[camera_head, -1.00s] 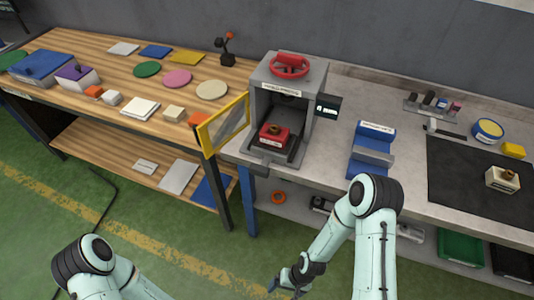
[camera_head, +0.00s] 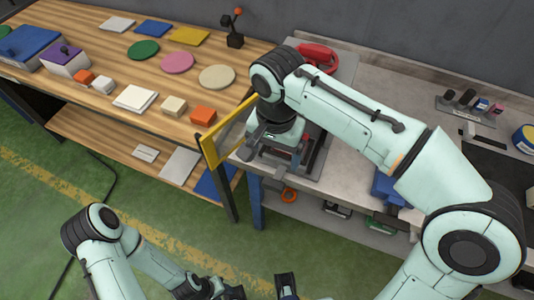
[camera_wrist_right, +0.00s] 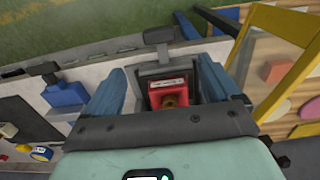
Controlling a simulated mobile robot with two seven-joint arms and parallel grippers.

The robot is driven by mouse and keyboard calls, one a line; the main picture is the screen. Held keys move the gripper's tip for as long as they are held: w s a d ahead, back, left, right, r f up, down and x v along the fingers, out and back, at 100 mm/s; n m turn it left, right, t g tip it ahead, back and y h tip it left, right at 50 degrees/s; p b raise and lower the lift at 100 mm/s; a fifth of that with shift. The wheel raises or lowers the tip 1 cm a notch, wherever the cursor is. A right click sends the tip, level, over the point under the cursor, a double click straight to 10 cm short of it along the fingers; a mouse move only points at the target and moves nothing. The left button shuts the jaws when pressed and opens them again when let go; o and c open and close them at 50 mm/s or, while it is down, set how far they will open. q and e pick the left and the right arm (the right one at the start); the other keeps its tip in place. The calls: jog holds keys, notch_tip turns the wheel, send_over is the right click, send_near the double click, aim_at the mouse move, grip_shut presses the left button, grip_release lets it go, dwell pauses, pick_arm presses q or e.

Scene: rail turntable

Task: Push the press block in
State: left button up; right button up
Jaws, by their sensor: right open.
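The press block (camera_wrist_right: 167,93) is red with a brass-coloured knob and a white label. In the right wrist view it sits on the dark tray of the grey press, between my right fingers in the picture. My right gripper (camera_wrist_right: 160,82) is open, with a blue finger on each side and nothing held; I cannot tell whether it touches the block. In the head view my right gripper (camera_head: 284,152) is at the press front, and my arm hides most of the press and block. My left gripper is low in the head view, and its fingers are unclear (camera_head: 287,286).
The press's yellow-framed door (camera_head: 213,148) stands open at its left. The red handwheel (camera_head: 320,56) is on top. A wooden table (camera_head: 110,66) with coloured pieces is at left. A blue holder (camera_head: 388,187) stands right of the press, partly hidden by my arm.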

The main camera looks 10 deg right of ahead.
aim_at(274, 182)
jog(key=f, duration=0.4)
jog(key=f+b, duration=0.1)
jog(key=f, duration=0.3)
jog(key=f+b, duration=0.1)
jog(key=f, duration=0.3)
jog(key=shift+s, duration=0.25)
jog(key=shift+f, duration=0.5)
jog(key=c, duration=1.5)
